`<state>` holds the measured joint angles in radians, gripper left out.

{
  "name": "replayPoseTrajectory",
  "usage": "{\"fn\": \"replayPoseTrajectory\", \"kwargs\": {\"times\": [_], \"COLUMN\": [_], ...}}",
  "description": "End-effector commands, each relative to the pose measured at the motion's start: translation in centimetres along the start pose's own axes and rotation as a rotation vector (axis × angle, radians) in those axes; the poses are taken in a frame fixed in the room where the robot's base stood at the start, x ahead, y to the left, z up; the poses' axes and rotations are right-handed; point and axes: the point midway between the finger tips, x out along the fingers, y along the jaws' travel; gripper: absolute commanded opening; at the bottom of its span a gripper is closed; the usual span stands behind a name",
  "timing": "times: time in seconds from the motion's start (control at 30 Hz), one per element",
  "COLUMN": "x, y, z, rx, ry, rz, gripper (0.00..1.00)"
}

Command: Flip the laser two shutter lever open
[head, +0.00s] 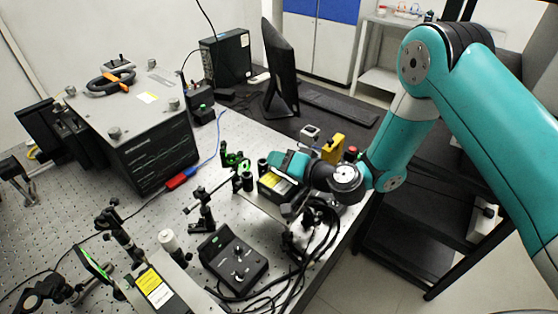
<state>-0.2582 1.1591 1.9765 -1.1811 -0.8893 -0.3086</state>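My arm reaches in from the right, and my gripper (286,163) is low over the far right part of the optical bench. It is just above and behind a dark box with a yellow label (275,184), which looks like a laser housing. The fingertips are not clear, so I cannot tell whether the gripper is open or shut, or whether it touches the box. A second unit with a yellow label (153,287) lies at the bottom left. I cannot tell which one is laser two. No shutter lever can be made out.
A black control box with knobs (234,259) and loose black cables (312,240) lie in front of the gripper. Optic posts (205,212) stand to its left. A large instrument (140,125) fills the back left. A monitor (279,70) and a yellow block (333,148) are behind.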

Motion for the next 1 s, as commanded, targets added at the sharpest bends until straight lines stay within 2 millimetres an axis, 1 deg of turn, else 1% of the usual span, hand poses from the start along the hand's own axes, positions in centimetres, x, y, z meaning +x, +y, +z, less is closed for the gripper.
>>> {"fn": "replayPoseTrajectory", "kwargs": {"times": [0.03,0.07,0.1,0.13,0.3,0.43,0.6,0.87,0.9,0.97,1.0], "x": [0.01,0.0,0.0,0.0,0.05,0.17,0.12,0.05,0.04,0.04,0.05], "y": [-0.02,-0.02,-0.02,-0.02,0.24,0.82,0.85,0.75,0.76,0.76,0.75], "z": [0.0,0.0,-0.01,-0.01,0.05,0.14,0.02,-0.05,-0.05,-0.05,-0.05], "rx": [0.0,0.0,0.0,0.0,0.014,0.085,0.153,0.157,0.157,0.157,0.156], "ry": [0.0,0.0,0.0,0.0,-0.002,-0.014,-0.029,-0.031,-0.031,-0.031,-0.031], "rz": [0.0,0.0,0.0,0.0,-0.003,-0.013,-0.021,-0.019,-0.019,-0.019,-0.019], "gripper": [0.19,0.12,0.03,0.0,0.0,0.0,0.0,0.0,0.23,0.37,0.4]}}
